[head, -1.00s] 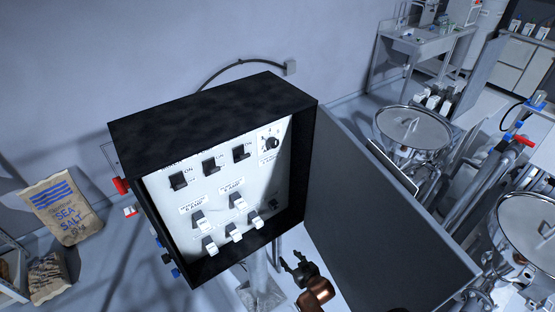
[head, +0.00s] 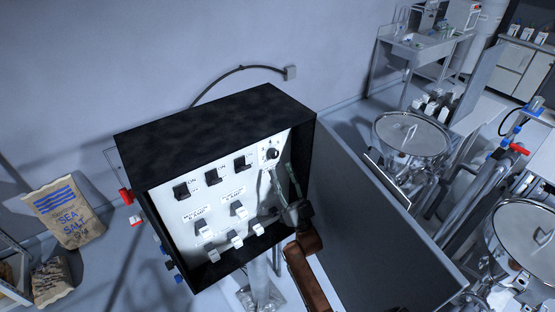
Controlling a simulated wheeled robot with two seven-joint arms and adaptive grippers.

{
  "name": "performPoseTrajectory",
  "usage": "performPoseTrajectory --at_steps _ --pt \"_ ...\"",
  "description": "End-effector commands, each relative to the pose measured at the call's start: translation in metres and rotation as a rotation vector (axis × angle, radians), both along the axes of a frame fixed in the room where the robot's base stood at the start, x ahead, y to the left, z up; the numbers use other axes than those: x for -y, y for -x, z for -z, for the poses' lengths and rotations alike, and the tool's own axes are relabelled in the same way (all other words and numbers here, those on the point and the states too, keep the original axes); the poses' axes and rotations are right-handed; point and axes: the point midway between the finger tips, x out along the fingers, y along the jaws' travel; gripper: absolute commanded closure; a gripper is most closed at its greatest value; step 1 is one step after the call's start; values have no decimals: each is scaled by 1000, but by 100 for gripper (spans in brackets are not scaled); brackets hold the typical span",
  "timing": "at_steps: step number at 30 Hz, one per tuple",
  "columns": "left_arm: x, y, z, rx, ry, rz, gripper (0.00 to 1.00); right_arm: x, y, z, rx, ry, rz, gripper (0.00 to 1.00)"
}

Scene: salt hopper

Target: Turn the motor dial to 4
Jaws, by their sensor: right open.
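The motor dial (head: 272,153) is a small round black knob at the upper right of the white panel (head: 215,190) inside the open black control box. Its pointer setting is too small to read. My right gripper (head: 281,172) is open, with its fingers pointing up toward the dial from just below it. I cannot tell whether a fingertip touches the dial. The gripper and wrist cover part of the panel's lower right. My left gripper is not in view.
The box door (head: 375,215) stands open to the right of my right arm. Black switches (head: 212,175) and white-handled breakers (head: 205,229) sit left of the dial. A sea salt bag (head: 66,215) is at the far left. Lidded steel vessels (head: 411,134) stand at the right.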

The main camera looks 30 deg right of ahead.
Motion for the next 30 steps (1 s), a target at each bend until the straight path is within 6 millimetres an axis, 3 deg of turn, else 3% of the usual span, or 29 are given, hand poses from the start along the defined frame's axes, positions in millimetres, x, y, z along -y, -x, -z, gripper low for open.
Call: performPoseTrajectory --at_steps 1,8,20,30 --pt "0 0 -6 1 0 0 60 0 -7 -10 2 0 0 58" --pt "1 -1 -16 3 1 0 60 0 -28 -30 0 0 0 58" --pt "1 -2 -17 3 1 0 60 0 -34 -32 -4 0 1 58" --pt "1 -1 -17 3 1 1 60 0 -34 -32 -3 0 1 81"
